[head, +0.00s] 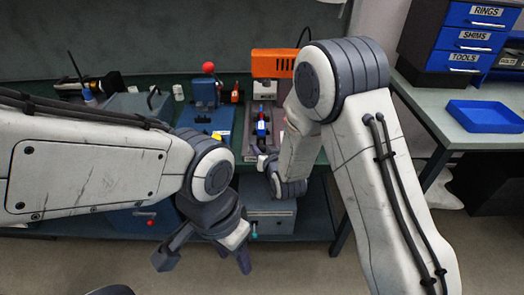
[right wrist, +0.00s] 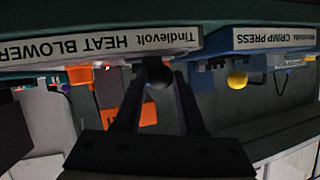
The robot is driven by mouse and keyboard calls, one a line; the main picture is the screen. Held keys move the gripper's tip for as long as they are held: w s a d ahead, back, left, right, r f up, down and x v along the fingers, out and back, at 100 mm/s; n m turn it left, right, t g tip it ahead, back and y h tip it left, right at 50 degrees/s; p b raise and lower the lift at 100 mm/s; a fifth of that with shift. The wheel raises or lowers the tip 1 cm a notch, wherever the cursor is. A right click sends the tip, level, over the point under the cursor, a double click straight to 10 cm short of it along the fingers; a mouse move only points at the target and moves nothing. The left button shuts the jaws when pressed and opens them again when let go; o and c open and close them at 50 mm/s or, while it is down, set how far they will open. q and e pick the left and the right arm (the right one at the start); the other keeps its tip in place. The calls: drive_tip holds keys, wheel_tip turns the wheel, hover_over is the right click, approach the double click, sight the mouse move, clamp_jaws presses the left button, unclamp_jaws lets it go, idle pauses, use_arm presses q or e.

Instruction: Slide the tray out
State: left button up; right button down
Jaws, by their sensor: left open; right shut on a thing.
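The heat blower (head: 273,65) is an orange unit at the back middle of the bench. A tray (head: 246,138) runs forward from under it, with a small blue part (head: 261,128) on top. In the right wrist view, the picture is upside down and a white "HEAT BLOWER" label (right wrist: 100,44) marks the front edge. My right gripper (head: 262,158) is at this front edge; in the wrist view, its fingers are shut on a dark round knob (right wrist: 159,76). My left gripper (head: 205,258) is open and empty, lower and in front of the bench.
The blue crimp press (head: 205,95) stands left of the heat blower, close by. A grey box (head: 268,218) sits on the shelf below. A side table at right holds a blue bin (head: 485,116) and labelled drawers (head: 469,38). Floor in front is open.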

drive_tip(key=shift+a, duration=0.15)
drive_tip(key=c, duration=0.6)
unclamp_jaws()
drive_tip(key=shift+s, duration=0.1)
drive_tip(key=shift+o, duration=0.5)
drive_tip(key=p+v, duration=1)
drive_tip(key=p, duration=0.1)
drive_tip(key=shift+s+d+r+p, duration=0.15)
drive_tip(key=shift+d+p, duration=0.1)
drive_tip(key=shift+p, duration=0.05)
